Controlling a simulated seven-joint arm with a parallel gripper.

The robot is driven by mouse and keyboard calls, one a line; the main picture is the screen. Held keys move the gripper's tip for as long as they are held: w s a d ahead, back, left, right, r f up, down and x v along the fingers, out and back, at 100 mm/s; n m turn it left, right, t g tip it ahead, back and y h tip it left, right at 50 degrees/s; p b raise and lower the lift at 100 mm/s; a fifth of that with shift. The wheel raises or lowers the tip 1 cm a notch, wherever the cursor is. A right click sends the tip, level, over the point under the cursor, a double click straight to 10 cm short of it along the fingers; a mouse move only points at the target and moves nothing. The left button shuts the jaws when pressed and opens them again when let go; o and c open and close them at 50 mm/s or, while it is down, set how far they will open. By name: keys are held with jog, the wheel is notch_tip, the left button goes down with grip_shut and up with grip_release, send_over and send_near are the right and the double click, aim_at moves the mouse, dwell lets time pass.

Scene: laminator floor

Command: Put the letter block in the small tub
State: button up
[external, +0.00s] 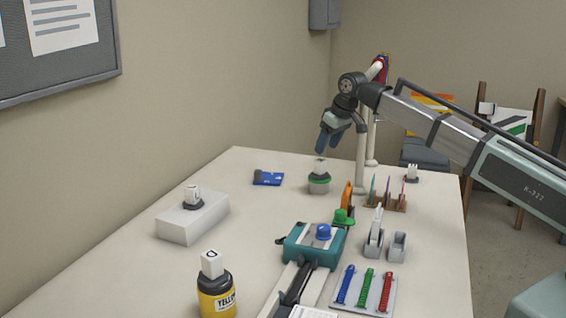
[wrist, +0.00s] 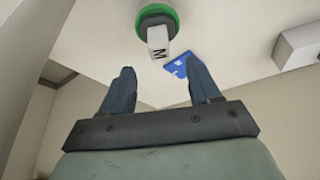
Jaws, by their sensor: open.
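A white letter block marked M (wrist: 158,43) stands on the dark top of a green-banded round pot; the same block (external: 320,166) shows in the external view. The pot (external: 319,183) is at the far middle of the table. My gripper (external: 328,143) is open and empty just above this block, pointing down. In the wrist view its fingers (wrist: 161,75) are spread, with the block ahead between them. Another white block (external: 211,263) stands on a yellow-labelled jar. A small grey open holder (external: 397,247) is at right; I cannot tell whether it is the small tub.
A white box (external: 190,221) carries a white block on a dark base. A blue card (external: 268,178) lies left of the pot. A white post (external: 361,160), a pencil rack (external: 386,203), a teal laminator (external: 312,245) and coloured strips (external: 367,288) crowd the right.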

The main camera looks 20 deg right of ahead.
jog(key=shift+v, duration=2.55)
jog(key=shift+o, duration=0.4)
